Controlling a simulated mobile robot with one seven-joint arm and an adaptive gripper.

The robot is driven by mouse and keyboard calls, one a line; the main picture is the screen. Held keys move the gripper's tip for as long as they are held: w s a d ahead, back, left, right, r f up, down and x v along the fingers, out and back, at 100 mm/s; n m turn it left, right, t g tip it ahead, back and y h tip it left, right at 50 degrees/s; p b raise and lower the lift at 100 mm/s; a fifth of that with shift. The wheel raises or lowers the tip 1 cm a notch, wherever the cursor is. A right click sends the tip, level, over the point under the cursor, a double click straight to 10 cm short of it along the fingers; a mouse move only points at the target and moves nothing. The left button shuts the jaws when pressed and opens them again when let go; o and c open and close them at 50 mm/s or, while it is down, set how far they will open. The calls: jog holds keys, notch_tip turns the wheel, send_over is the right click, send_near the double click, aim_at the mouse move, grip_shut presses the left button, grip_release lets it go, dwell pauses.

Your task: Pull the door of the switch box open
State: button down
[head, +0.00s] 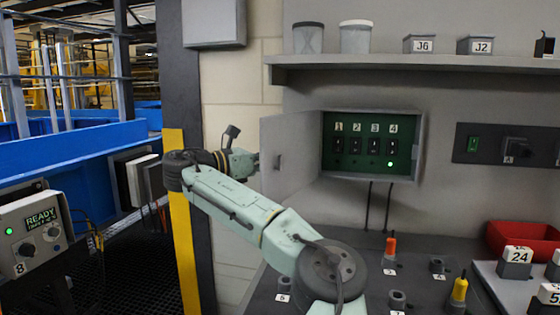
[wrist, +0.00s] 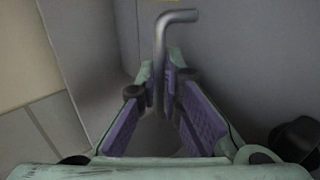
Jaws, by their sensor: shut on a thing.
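The switch box (head: 421,150) is on the grey wall, and its grey door (head: 295,150) is swung out to the left, wide open, inner face showing. Inside are several numbered black switches on a green panel (head: 365,150), with a green light lit below number 4. My gripper (wrist: 160,85) is shut on the door handle (wrist: 172,35), a bent grey metal rod standing between the purple finger pads. In the head view my gripper (head: 250,162) is at the door's outer left edge; its fingertips and the handle are hidden behind the door.
A shelf (head: 420,62) with jars and labelled boxes runs above the box. A bench below holds numbered sockets, an orange peg (head: 391,246), a yellow peg (head: 459,290) and a red bin (head: 520,240). A yellow-and-dark post (head: 183,230) stands close left of my arm.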

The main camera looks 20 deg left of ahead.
jog(key=shift+w+a+r+m+g+h, duration=0.1)
jog(key=shift+w+a+m+g+h, duration=0.15)
jog(key=shift+m+g+h, duration=0.3)
jog(key=shift+w, duration=0.1)
jog(key=c, duration=1.9)
grip_release()
jog(key=shift+w+d, duration=0.1)
jog(key=shift+w, duration=0.05)
jog(key=shift+o, duration=0.9)
